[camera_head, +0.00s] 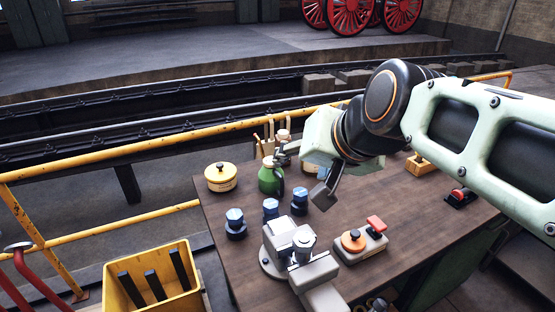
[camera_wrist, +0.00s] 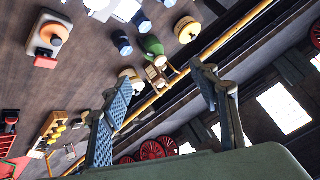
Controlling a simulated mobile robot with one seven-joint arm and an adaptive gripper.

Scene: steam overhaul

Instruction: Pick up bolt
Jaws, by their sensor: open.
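Three blue hex-headed pieces that look like bolts stand on dark round bases on the brown table: a left one (camera_head: 235,218), a middle one (camera_head: 270,206) and a right one (camera_head: 299,197). I cannot tell which is the task's bolt. Blue pieces (camera_wrist: 122,43) also show near the top of the wrist view. My gripper (camera_head: 302,174) is open and empty, above the table, beyond and above the right bolt. In the wrist view my gripper (camera_wrist: 163,78) has its fingers wide apart with nothing between them.
A green can (camera_head: 270,179), a yellow tin (camera_head: 220,178) and a cup of brushes stand behind the bolts. A grey vise (camera_head: 290,244) and an orange-knobbed box (camera_head: 354,241) stand in front.

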